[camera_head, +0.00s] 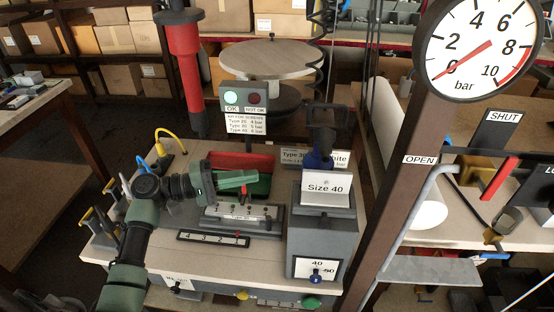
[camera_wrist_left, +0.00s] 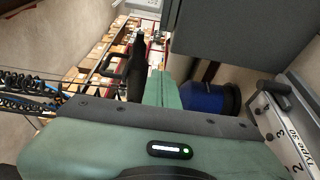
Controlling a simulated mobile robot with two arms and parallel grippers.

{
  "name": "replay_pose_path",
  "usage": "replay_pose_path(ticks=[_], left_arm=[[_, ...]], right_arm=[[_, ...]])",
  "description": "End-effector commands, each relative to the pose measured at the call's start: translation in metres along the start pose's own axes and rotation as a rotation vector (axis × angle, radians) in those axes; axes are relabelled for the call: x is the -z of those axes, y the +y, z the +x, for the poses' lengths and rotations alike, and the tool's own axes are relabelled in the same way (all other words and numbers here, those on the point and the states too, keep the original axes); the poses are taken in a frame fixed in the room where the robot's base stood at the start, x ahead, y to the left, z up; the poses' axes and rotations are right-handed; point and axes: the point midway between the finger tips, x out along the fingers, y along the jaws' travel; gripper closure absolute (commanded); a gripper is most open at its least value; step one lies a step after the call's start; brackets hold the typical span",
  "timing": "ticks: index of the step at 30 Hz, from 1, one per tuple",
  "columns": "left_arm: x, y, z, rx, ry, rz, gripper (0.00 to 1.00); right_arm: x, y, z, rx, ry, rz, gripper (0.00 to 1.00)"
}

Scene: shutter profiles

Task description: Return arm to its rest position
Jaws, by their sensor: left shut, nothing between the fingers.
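My left arm (camera_head: 132,240) comes in from the lower left and reaches over the workbench. My left gripper (camera_head: 252,177) is shut and empty, with its green fingers pointing right over the metal fixture and in front of the red and green bins. In the left wrist view the green fingers (camera_wrist_left: 160,88) are pressed together, with nothing between them. My right gripper is not in view.
A metal fixture (camera_head: 240,217) sits below my left gripper. A grey block marked Size 40 (camera_head: 322,235) stands to its right, and a red cylinder (camera_head: 184,45) hangs behind. A brown post with a pressure gauge (camera_head: 480,48) stands at right. Yellow-handled tools (camera_head: 100,222) stand at left.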

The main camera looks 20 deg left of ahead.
Motion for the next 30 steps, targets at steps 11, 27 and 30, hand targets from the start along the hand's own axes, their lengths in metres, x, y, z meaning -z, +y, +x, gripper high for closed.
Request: replay_pose_path(ticks=[11, 27, 30], left_arm=[[-0.050, -0.063, 0.015, 0.230, -0.070, 0.083, 1.00], [-0.230, -0.211, -0.045, 1.122, -0.361, 0.650, 1.00], [-0.240, -0.209, -0.057, 1.193, -0.372, 0.706, 1.00]], right_arm=[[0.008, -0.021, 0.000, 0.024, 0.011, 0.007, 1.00], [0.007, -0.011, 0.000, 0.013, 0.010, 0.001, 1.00], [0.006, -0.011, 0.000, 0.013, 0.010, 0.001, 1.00]])
